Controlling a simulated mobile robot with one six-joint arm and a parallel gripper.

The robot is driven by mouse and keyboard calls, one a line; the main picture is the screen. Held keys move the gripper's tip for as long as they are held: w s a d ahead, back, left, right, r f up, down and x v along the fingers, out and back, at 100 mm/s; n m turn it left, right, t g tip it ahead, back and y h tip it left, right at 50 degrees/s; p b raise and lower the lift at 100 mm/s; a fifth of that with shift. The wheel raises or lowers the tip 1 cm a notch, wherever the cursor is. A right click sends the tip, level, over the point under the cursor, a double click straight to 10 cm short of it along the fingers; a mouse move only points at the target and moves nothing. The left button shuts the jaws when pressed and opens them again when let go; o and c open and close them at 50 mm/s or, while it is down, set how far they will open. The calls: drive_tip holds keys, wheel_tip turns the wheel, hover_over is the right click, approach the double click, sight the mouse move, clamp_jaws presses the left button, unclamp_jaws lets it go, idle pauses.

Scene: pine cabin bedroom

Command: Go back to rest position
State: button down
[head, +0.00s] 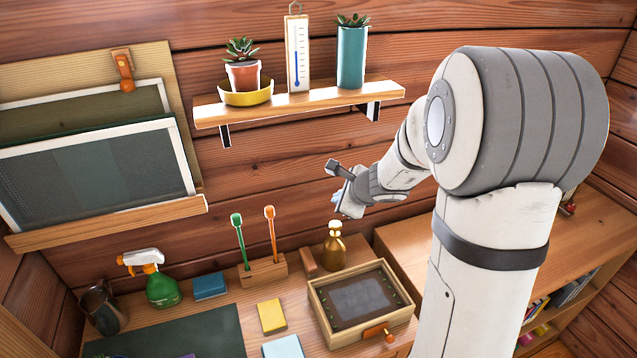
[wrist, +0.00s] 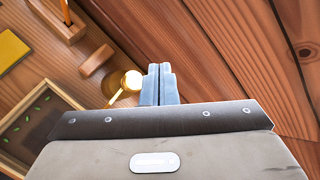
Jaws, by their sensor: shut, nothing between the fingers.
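My gripper (head: 347,196) is raised in front of the plank wall, below the wall shelf and above the back of the desk. In the wrist view its two blue-grey fingers (wrist: 159,84) are together with nothing between them. A gold bottle (head: 334,246) stands on the desk below the gripper. It also shows in the wrist view (wrist: 131,80), just left of the fingers and apart from them. My arm covers the right part of the head view.
The wall shelf (head: 300,103) holds a potted succulent (head: 243,75), a thermometer (head: 298,55) and a teal planter (head: 351,57). The desk holds a wooden framed box (head: 318,297), a brush holder (head: 262,272), a green spray bottle (head: 162,290) and sponges. Framed screens (head: 100,170) stand left.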

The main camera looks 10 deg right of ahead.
drive_tip(key=s+a+r+n+g+y, duration=0.1)
drive_tip(key=s+a+r+n+g, duration=0.35)
drive_tip(key=s+n, duration=0.8)
drive_tip(key=s+d+r+n+h, duration=0.1)
drive_tip(key=s+d+n+h, duration=0.1)
drive_tip(key=s+n, duration=0.3)
drive_tip(key=s+d+r+n+h, duration=0.1)
drive_tip(key=s+n, duration=0.4)
drive_tip(key=s, duration=0.5)
drive_tip(key=shift+s+d+r+g+h, duration=0.25)
drive_tip(key=shift+d+g+h, duration=0.25)
drive_tip(key=shift+h, duration=0.3)
